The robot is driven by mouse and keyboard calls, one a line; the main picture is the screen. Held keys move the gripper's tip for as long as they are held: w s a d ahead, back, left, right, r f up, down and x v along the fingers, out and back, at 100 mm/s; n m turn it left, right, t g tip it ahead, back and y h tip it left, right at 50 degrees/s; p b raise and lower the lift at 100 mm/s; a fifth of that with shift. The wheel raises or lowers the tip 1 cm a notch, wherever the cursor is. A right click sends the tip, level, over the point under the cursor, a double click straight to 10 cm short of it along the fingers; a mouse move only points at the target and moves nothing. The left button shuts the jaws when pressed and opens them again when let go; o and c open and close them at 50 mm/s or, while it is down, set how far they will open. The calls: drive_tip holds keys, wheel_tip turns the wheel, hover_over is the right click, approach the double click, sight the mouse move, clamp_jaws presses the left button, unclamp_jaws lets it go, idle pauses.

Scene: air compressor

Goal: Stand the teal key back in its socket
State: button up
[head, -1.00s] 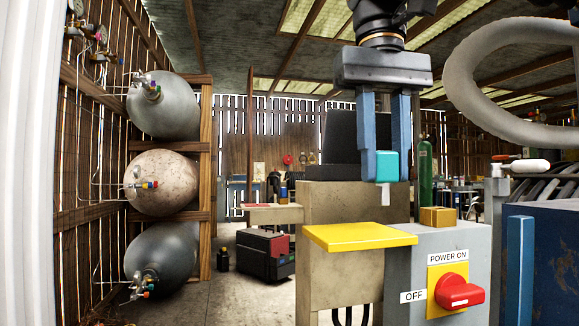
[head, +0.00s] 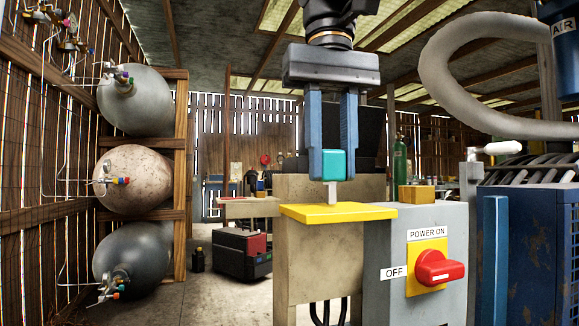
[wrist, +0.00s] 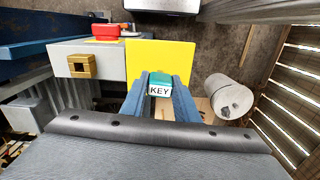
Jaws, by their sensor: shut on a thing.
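My gripper (head: 332,172) is shut on the teal key (head: 332,165), with one blue finger on each side. The key is upright, its pale shaft pointing down. The shaft's tip shows close to the yellow plate (head: 338,213); I cannot tell whether they touch. In the wrist view the teal key (wrist: 161,80) carries a white KEY label between the fingers (wrist: 160,90). The brass-coloured square socket block (wrist: 82,66) is on the grey box, left of the key there. In the head view the socket block (head: 416,194) is right of my gripper; its opening is hidden.
The grey switch box (head: 375,260) has a red rotary switch (head: 440,267) on its front. A green bottle (head: 399,160) stands behind the socket block. A blue machine (head: 530,250) is at the right, and gas cylinders (head: 132,180) are racked at the left.

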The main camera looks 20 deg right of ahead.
drive_tip(key=shift+f+b, duration=0.2)
drive_tip(key=shift+b, duration=0.3)
drive_tip(key=o, duration=1.1)
drive_tip(key=shift+c, duration=0.2)
drive_tip(key=shift+r, duration=0.15)
drive_tip(key=r+p, duration=0.1)
drive_tip(key=r, duration=0.1)
drive_tip(key=r+p, duration=0.2)
drive_tip(key=r, duration=0.1)
drive_tip(key=r+p, duration=0.2)
drive_tip(key=shift+s+a+r, duration=0.35)
drive_tip(key=shift+s, duration=0.05)
